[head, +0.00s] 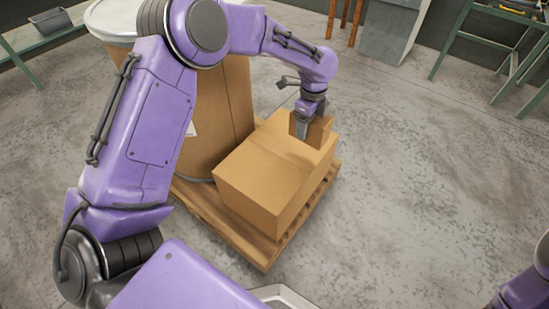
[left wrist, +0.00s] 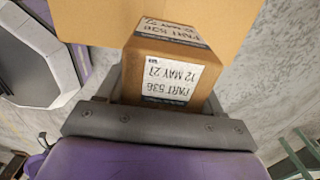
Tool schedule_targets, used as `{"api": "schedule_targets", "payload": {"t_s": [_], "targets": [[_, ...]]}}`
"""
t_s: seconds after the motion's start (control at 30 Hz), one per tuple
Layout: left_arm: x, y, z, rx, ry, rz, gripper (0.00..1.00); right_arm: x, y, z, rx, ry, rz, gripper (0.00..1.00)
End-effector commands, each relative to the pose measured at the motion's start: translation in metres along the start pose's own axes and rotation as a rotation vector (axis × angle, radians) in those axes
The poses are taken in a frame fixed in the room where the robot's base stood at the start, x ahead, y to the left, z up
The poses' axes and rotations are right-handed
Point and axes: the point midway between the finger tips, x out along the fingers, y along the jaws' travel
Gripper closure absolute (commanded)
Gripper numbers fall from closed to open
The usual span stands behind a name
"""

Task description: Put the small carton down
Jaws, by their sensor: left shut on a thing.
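The small carton (head: 319,131) is a brown box at the far right end of the top of a larger carton (head: 262,172). In the left wrist view the small carton (left wrist: 165,72) has a white label reading PART 536, 12 MAY 27. My left gripper (head: 303,128) points down from above and is shut on the small carton. The gripper's grey base shows in the left wrist view, with the carton in front of it. Whether the small carton touches the top of the larger one I cannot tell. My right gripper is out of view.
The larger carton stands on a wooden pallet (head: 246,242) beside a tall brown drum (head: 221,115) with a pale lid. Green-legged benches (head: 491,40) and a grey cabinet (head: 389,32) stand at the back. The concrete floor right of the pallet is clear.

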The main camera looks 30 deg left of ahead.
Motion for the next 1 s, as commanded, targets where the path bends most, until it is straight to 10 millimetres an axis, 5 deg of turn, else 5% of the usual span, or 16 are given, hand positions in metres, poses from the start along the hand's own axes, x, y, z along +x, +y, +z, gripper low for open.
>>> {"api": "schedule_targets", "payload": {"t_s": [0.33,0.57,0.8,1.0], "targets": [[0.057,0.054,0.064,-0.003,0.002,0.0,0.89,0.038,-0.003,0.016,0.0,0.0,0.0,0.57],[0.073,0.063,0.076,-0.004,0.001,-0.002,0.89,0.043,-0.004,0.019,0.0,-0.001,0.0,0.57],[0.118,0.072,0.086,-0.003,0.0,-0.001,0.89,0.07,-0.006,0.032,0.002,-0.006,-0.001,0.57],[0.117,0.072,0.086,-0.003,0.0,-0.003,0.89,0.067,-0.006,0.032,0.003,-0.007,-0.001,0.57]]}}
